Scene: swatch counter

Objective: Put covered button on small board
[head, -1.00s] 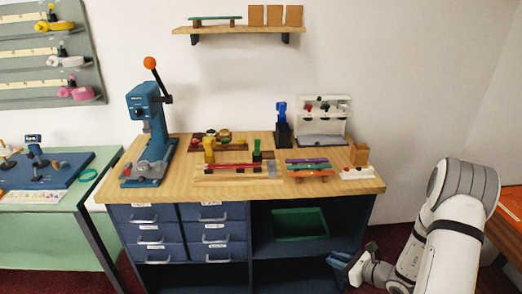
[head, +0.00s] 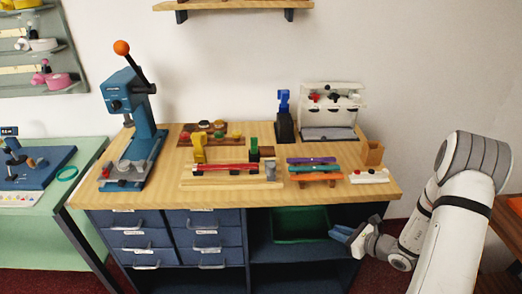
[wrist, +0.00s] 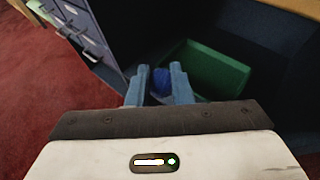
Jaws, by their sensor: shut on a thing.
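My gripper (head: 343,236) is low at the front right of the counter, below the top and in front of the open shelves. In the wrist view my gripper (wrist: 158,80) is shut on a rounded blue thing (wrist: 161,81), probably the covered button; its fingers hide part of it. In the head view the held thing cannot be made out. A brown board (head: 186,140) with several small coloured round pieces lies at the back of the counter top. A small white board (head: 376,177) with a red piece lies at the right front. I cannot tell which is the small board.
The wooden counter (head: 335,193) bears a blue lever press (head: 135,115), a long pale wooden rack (head: 225,184), coloured strips (head: 316,170), a blue stand and a white rack (head: 330,118). A green bin (head: 300,224) sits on the shelf below. A green table stands left.

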